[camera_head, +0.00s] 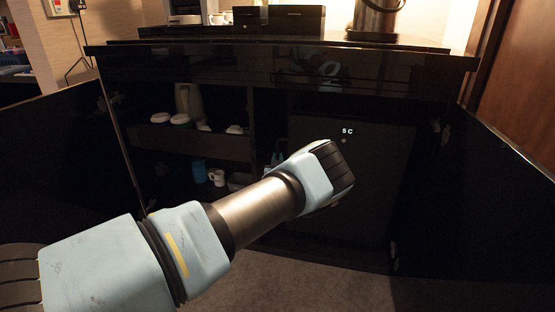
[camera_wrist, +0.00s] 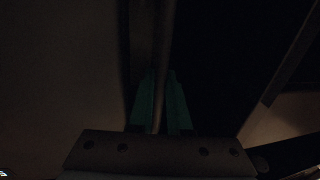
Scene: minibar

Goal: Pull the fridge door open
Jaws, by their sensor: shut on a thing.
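The fridge door (camera_head: 372,190) is a dark panel in the right part of the black cabinet, with a lit "5 C" readout near its top. It looks closed or nearly so; the dark picture does not let me tell if there is a gap. My gripper (camera_wrist: 161,103) shows in the wrist view as two teal fingers on either side of a thin upright strip at the fridge door's left side, shut on it. In the head view my gripper (camera_head: 277,160) is mostly hidden behind my wrist, at the fridge's left edge.
A cabinet door stands open on the left (camera_head: 60,165) and another on the right (camera_head: 480,190). Shelves left of the fridge hold cups (camera_head: 217,177) and a pitcher (camera_head: 189,101). The countertop (camera_head: 280,62) overhangs above. Carpet (camera_head: 310,285) in front is clear.

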